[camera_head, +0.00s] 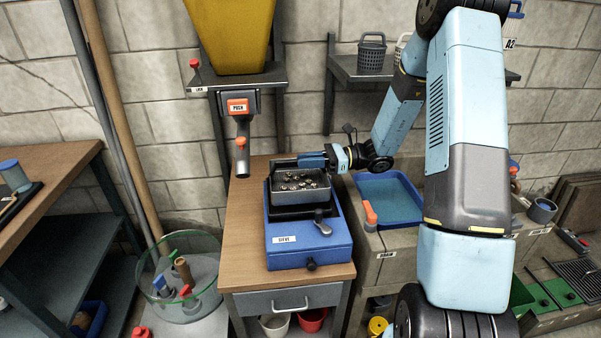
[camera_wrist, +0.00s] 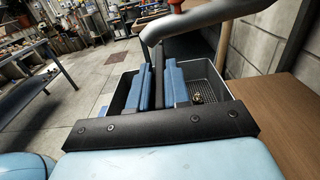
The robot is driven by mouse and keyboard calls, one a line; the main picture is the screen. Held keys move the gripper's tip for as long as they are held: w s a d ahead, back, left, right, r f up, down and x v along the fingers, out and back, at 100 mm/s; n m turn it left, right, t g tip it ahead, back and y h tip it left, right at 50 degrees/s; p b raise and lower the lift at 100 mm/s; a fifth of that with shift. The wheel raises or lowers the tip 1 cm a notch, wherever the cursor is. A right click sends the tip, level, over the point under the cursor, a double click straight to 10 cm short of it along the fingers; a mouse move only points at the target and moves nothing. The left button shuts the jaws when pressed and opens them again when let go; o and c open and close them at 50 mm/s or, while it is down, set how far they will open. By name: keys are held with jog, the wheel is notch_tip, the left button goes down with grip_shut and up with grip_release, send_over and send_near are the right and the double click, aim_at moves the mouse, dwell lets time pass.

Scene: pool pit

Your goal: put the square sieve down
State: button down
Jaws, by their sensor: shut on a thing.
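The square sieve (camera_head: 301,196) is a grey square tray holding several small pebble-like pieces. In the head view it is level, over the black top of the blue box labelled SIEVE (camera_head: 306,243); I cannot tell whether it touches it. My gripper (camera_head: 311,160) reaches in from the right, at the sieve's far side. In the wrist view, the two blue fingers of my gripper (camera_wrist: 159,85) are closed on a dark upright bar of the sieve. The sieve's mesh floor (camera_wrist: 207,91) shows right of the fingers; the fingers hide part of it.
The box stands on a wooden-topped bench (camera_head: 243,225) and has a grey crank (camera_head: 322,224) at its front right. A spout (camera_head: 242,150) under a yellow hopper (camera_head: 234,35) hangs left of the sieve. A blue basin (camera_head: 389,200) is to the right. The benchtop left of the box is clear.

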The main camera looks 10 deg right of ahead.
aim_at(306, 182)
jog(key=shift+w+a+f, duration=0.15)
jog(key=shift+w+f, duration=0.45)
jog(key=shift+f, duration=1.7)
jog(key=c, duration=1.1)
grip_release()
